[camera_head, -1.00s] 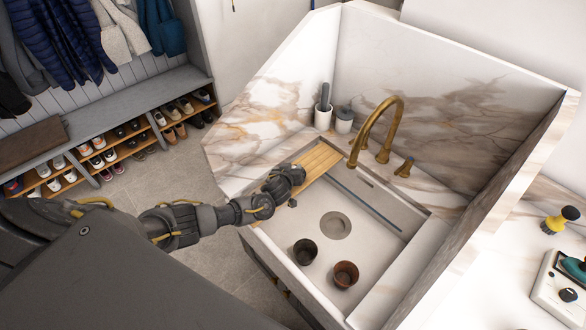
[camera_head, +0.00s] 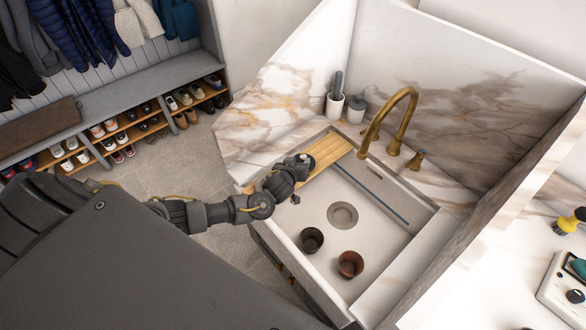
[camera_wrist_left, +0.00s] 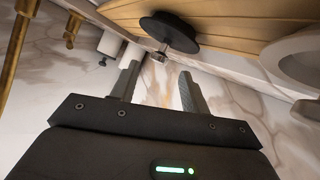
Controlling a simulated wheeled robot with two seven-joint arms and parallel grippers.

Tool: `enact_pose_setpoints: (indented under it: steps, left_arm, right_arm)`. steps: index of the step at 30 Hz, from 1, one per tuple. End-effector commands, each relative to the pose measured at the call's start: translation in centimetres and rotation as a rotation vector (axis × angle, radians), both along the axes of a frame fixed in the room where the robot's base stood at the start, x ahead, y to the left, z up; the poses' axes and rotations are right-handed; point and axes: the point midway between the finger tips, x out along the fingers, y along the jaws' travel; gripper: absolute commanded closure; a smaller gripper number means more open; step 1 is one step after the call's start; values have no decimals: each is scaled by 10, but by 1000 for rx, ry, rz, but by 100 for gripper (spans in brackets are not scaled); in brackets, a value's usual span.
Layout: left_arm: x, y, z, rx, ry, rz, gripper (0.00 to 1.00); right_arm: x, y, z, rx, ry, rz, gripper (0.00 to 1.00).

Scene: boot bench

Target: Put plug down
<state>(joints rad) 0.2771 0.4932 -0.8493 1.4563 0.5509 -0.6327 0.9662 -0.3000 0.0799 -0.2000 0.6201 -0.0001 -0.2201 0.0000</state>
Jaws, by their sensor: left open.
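The plug (camera_wrist_left: 168,32) is a black disc with a short metal stem, lying on the slatted wooden board (camera_wrist_left: 235,12) in the left wrist view. My left gripper (camera_wrist_left: 157,75) is open, with its two fingers apart and nothing between them; the plug is just beyond the fingertips, apart from them. In the head view my left gripper (camera_head: 298,166) is over the near left end of the wooden board (camera_head: 328,151), at the sink's left edge. There my gripper largely hides the plug, and I cannot make it out clearly. My right gripper is not in view.
The sink (camera_head: 345,188) has a round drain (camera_head: 342,215). A dark cup (camera_head: 311,240) and a brown cup (camera_head: 350,264) stand in its near part. A brass tap (camera_head: 405,112) arches over the back. Tall marble walls enclose the back and right.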

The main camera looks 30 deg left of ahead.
Motion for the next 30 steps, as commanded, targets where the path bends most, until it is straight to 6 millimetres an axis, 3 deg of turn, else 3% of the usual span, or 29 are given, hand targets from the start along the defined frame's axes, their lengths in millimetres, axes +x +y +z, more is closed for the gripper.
enact_pose_setpoints:
  steps: [6, 12, 30]
  left_arm:
    - [-35, -6, 17, -3, 0, -1, 54]
    - [-52, -9, 26, 0, 0, 0, 54]
    - [-55, -9, 29, 0, 0, 0, 54]
  right_arm:
    - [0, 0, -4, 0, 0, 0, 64]
    - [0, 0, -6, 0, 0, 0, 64]
    - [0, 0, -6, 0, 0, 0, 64]
